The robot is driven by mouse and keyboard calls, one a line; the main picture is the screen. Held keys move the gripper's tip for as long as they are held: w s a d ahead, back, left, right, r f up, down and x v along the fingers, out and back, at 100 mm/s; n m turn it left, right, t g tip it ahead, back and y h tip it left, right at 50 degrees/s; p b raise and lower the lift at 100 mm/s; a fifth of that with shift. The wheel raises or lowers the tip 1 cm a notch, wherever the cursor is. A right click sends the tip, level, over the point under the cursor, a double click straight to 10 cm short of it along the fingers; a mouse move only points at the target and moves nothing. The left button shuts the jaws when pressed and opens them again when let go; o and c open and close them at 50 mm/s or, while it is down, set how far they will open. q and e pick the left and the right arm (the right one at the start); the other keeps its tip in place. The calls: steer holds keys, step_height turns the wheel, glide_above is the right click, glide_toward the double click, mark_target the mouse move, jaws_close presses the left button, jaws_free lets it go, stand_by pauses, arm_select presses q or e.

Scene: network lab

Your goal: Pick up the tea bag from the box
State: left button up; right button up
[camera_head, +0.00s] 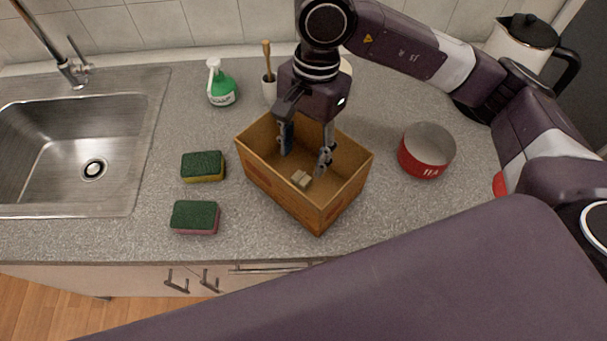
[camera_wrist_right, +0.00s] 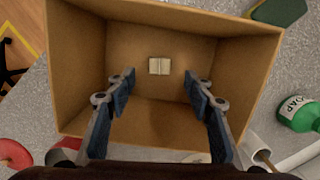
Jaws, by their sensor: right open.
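A brown open-topped box (camera_head: 262,177) stands on the grey counter in the head view. A small pale tea bag (camera_head: 301,179) lies on its floor, toward the near side. In the right wrist view the tea bag (camera_wrist_right: 159,66) lies flat on the box floor, beyond and between my fingertips. My right gripper (camera_head: 304,158) reaches down into the box from above, open and empty, with its fingers apart. It also shows in the right wrist view (camera_wrist_right: 158,78). My left gripper is not in view.
Two sponges (camera_head: 203,166) (camera_head: 195,217) lie left of the box, with a steel sink (camera_head: 150,140) beyond them. A green soap bottle (camera_head: 222,88) and a white cup (camera_head: 269,88) stand behind. A red bowl (camera_head: 424,160) is to the right, a kettle (camera_head: 520,45) at the back right.

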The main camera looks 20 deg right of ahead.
mark_target(301, 178)
steer(key=shift+s+a+f+p, duration=0.1)
steer(key=shift+s+f+p, duration=0.1)
steer(key=shift+f, duration=0.2)
steer(key=shift+s+a+f+p, duration=0.1)
steer(key=shift+s+f+p, duration=0.1)
steer(key=shift+f, duration=0.15)
step_height(301, 178, down, 5)
steer(key=shift+w+r+p, duration=0.1)
steer(key=shift+w+p, duration=0.05)
steer(key=shift+p, duration=0.75)
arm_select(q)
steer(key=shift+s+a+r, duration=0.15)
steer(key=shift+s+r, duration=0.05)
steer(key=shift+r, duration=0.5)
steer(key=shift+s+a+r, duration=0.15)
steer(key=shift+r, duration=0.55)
arm_select(e)
steer(key=shift+a, duration=0.1)
steer(key=c, duration=0.8)
